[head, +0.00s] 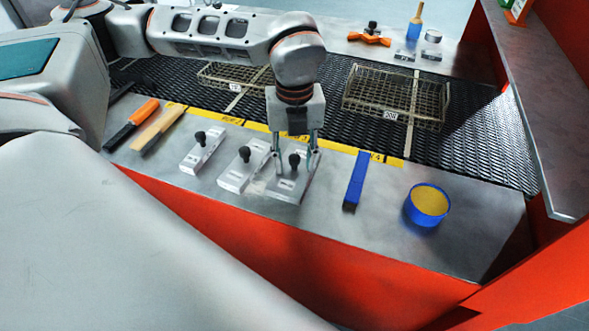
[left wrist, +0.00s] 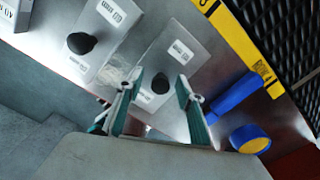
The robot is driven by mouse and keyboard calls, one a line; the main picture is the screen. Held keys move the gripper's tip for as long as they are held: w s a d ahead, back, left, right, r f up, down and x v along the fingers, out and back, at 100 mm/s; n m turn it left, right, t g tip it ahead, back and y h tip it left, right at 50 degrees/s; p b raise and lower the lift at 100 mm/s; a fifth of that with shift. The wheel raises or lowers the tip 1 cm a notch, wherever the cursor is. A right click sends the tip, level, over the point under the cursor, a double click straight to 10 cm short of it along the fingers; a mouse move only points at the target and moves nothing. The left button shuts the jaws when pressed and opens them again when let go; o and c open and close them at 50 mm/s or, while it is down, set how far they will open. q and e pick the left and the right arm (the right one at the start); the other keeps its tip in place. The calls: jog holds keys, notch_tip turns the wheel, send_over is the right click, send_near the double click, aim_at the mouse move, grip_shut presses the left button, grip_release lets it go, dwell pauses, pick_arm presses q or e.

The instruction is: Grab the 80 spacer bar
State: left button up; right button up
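Three grey spacer bars with black knobs lie on the steel ledge: a left one (head: 203,151), a middle one (head: 239,172) and a right one (head: 285,187). Their labels are too small or blurred to read surely, so I cannot tell which is the 80 bar. My left gripper (head: 296,163) points down over the right bar, open, with its fingers on either side of that bar's knob. In the left wrist view the knob (left wrist: 160,84) shows between the spread fingers, with no clear grip on it. My right gripper is not in view.
A blue bar (head: 356,181) and a blue tub with yellow contents (head: 429,203) lie to the right. Orange-handled (head: 131,124) and wooden (head: 158,128) tools lie to the left. Behind the yellow strip is the black mesh belt (head: 320,115) with wire baskets (head: 396,97).

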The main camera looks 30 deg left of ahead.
pick_arm(q)
grip_shut()
jog(key=shift+r, duration=0.15)
